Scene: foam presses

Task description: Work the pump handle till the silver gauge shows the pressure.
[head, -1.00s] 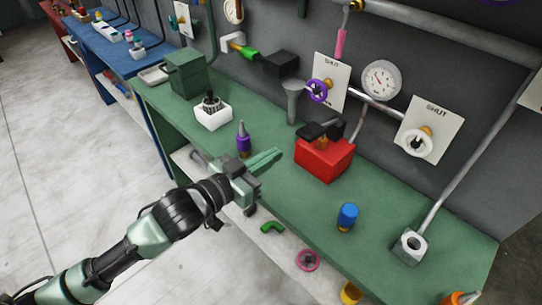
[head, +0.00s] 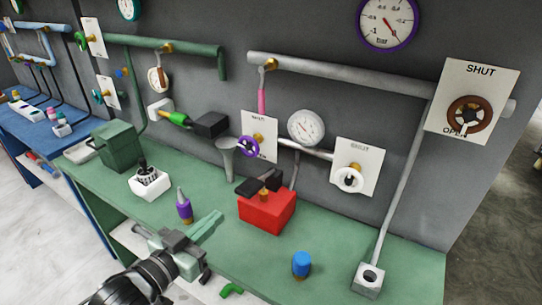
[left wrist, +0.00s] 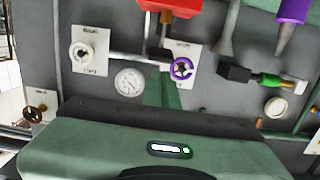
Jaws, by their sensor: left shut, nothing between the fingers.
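The pump is a red box (head: 267,212) with a black handle (head: 259,185) on top, on the green bench. My right gripper is not in view.
A blue-capped item (head: 301,264) stands right of the pump. A purple handwheel (head: 248,146) and a white handwheel (head: 349,179) are on wall plates. A purple-rimmed gauge (head: 387,22) hangs higher.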

